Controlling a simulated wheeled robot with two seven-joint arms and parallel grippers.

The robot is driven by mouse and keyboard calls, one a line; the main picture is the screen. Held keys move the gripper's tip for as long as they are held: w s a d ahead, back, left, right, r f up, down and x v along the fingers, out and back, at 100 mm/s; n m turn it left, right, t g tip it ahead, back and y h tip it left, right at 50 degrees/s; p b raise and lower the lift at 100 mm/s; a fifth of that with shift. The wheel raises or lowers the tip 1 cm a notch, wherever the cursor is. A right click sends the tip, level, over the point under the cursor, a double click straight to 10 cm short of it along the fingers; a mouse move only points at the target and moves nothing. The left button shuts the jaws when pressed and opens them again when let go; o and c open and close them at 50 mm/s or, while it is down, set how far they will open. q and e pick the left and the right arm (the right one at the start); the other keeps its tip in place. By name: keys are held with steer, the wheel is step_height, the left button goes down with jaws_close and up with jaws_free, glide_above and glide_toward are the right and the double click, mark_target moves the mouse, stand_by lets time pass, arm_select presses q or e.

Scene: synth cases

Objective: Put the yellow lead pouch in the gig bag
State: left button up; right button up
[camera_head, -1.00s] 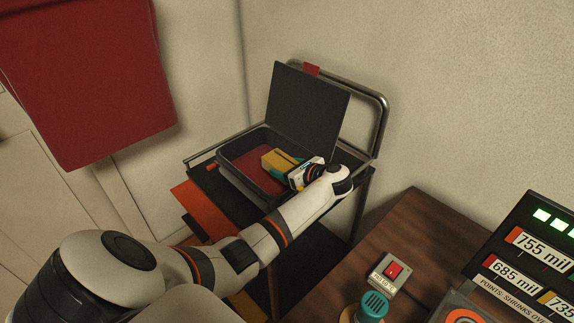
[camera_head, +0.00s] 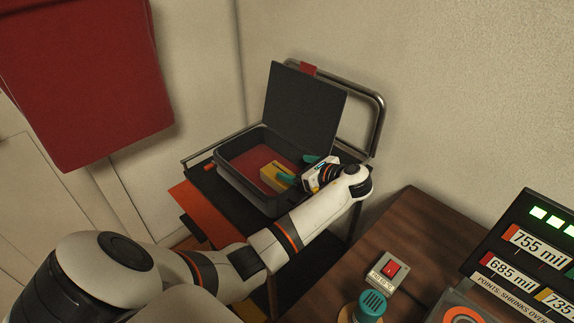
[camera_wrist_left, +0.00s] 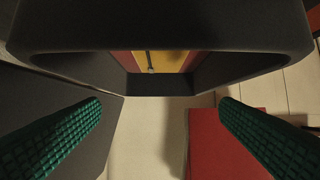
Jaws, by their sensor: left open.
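The gig bag (camera_head: 243,190) is a dark open case with a red lining, its lid (camera_head: 304,108) standing up at the back. The yellow lead pouch (camera_head: 275,178) lies inside it on the red floor, toward the right side. In the left wrist view the pouch (camera_wrist_left: 166,62) shows past the dark bag wall (camera_wrist_left: 160,82), partly cut off by the bag's edges. My left gripper (camera_head: 299,168) is open, its teal fingers apart and empty, at the bag's right side beside the pouch. My right gripper is not in view.
The bag sits on a dark stand with a metal rail (camera_head: 378,110) behind it. An orange panel (camera_head: 200,210) is at its left. A wooden table (camera_head: 425,235) at the right carries a red switch box (camera_head: 391,270), a teal knob (camera_head: 372,304) and a display panel (camera_head: 530,250).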

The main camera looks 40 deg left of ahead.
arm_select(q)
steer(key=v, duration=0.6)
stand_by(0.5)
